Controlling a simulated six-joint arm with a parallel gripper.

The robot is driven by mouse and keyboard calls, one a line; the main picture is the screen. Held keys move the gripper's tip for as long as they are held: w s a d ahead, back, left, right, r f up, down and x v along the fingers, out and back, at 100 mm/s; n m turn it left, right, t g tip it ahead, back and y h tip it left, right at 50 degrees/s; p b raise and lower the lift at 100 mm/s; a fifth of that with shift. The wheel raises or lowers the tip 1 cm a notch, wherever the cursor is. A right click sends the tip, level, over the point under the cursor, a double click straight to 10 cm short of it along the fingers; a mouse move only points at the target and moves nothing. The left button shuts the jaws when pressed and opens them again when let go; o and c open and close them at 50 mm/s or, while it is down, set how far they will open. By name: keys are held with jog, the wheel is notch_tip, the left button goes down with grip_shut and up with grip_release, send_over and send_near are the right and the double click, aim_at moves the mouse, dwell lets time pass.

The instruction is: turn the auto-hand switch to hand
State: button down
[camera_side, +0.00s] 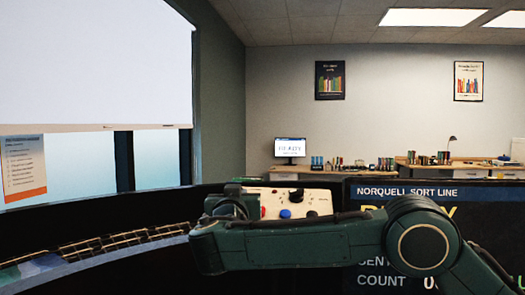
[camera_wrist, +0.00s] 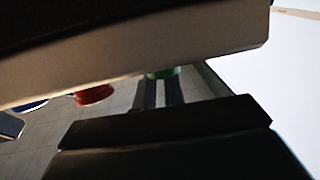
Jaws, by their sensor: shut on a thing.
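In the wrist view the panel (camera_wrist: 150,62) crosses the top, with a red button (camera_wrist: 93,95) and part of a blue one (camera_wrist: 30,106). My gripper (camera_wrist: 162,82) is shut on a green button (camera_wrist: 162,72) there, though the contact is partly hidden. In the side view my arm hides the fingertips.
A dark display screen (camera_side: 370,192) stands right of the panel, partly behind my arm. A curved conveyor with a mesh-like track (camera_side: 110,245) runs at the lower left. Desks with a monitor (camera_side: 290,148) stand far back.

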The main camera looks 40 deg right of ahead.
jog(key=shift+w+f+m+g+h, duration=0.15)
jog(key=shift+m+g+h, duration=0.7)
jog(key=shift+m, duration=0.25)
jog(key=c, duration=1.5)
grip_release()
jog(key=shift+s+d+r+n+t+y, duration=0.1)
jog(key=shift+n+t+y, duration=0.55)
jog(key=shift+n+y, duration=0.15)
jog(key=shift+s+d+r+n+t+y, duration=0.1)
jog(key=shift+n+t+y, duration=0.55)
jog(key=shift+n, duration=0.15)
jog(key=shift+s+d+n+t+y, duration=0.15)
jog(key=shift+n+t+y, duration=0.4)
jog(key=shift+n+y, duration=0.7)
jog(key=shift+d+n+t+y, duration=0.2)
jog(key=shift+n+t+y, duration=0.3)
jog(key=shift+n+y, duration=0.7)
jog(key=v, duration=1.3)
jog(key=shift+s+a+r, duration=0.1)
jog(key=shift+s+a, duration=0.05)
jog(key=shift+s, duration=0.25)
